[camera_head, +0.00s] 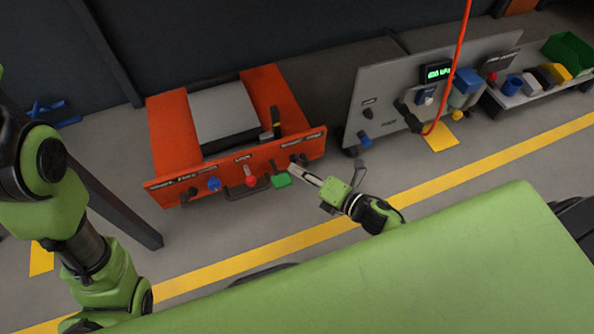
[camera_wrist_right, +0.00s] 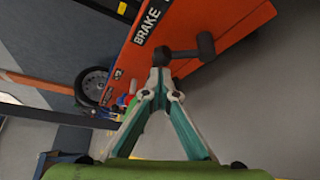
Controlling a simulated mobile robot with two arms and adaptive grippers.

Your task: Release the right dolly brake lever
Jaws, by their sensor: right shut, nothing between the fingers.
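The orange dolly (camera_head: 275,95) stands left of centre in the head view, its labelled front panel facing me. The right brake lever (camera_head: 303,160) is a small dark handle near the panel's right end. In the right wrist view the lever (camera_wrist_right: 192,50) is a dark rod with a blocky grip, sticking out from the panel beside the BRAKE label (camera_wrist_right: 148,22). My right gripper (camera_head: 296,170) is shut and empty, its fingertips (camera_wrist_right: 160,88) close to the lever's pivot end. I cannot tell whether they touch it. My left arm shows at the left, but its gripper is not in view.
A grey panel (camera_head: 390,90) with a display stands to the right. An orange cable (camera_head: 459,50) hangs before it. The floor between is clear.

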